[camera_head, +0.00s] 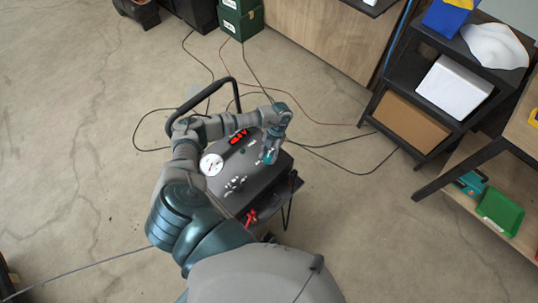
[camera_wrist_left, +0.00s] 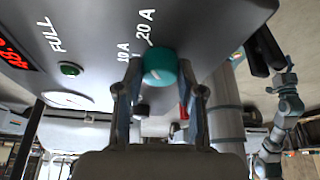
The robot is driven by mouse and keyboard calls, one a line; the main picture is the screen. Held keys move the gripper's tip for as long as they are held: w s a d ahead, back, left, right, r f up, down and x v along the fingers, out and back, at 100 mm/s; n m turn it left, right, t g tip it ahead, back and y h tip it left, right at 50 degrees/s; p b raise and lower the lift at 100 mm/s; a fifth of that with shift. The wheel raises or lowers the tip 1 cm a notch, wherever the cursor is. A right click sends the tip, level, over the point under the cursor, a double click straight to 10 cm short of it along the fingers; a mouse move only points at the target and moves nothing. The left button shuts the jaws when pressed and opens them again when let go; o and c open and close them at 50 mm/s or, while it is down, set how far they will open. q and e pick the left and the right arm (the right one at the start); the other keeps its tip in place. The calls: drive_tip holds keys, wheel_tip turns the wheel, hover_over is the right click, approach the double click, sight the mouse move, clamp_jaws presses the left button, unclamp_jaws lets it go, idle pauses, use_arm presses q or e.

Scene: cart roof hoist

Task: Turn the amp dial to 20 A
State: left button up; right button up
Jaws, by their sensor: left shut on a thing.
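The amp dial (camera_wrist_left: 160,68) is a round teal knob on the grey face of the charger (camera_head: 258,183). In the left wrist view, white "20 A" and "10 A" marks stand on the panel beside it. My left gripper (camera_wrist_left: 160,80) is shut on the dial, one finger on each side. A pale line shows on the dial's front, but I cannot tell exactly which mark it points to. In the head view my left gripper (camera_head: 270,152) is at the panel's right side and mostly hides the dial. A teal and grey arm, apparently my right, shows at the right of the wrist view.
The panel carries a round white gauge (camera_head: 211,165), a red digital display (camera_head: 238,136) and a green button (camera_wrist_left: 69,69) by "FULL". A black handle rises behind the charger. Cables lie on the floor. A black shelf (camera_head: 430,100) stands at right; the floor at left is mostly clear.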

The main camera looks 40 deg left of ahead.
use_arm(q)
drive_tip(key=o, duration=1.1)
drive_tip(key=shift+s+f, duration=0.15)
drive_tip(key=shift+s, duration=0.1)
drive_tip(key=shift+o, duration=0.2)
drive_tip(key=shift+a, duration=0.1)
drive_tip(key=shift+w, duration=0.1)
drive_tip(key=shift+w+r, duration=0.15)
drive_tip(key=shift+r, duration=0.15)
drive_tip(key=v, duration=1.1)
drive_tip(key=shift+r, duration=0.15)
drive_tip(key=shift+w, duration=0.1)
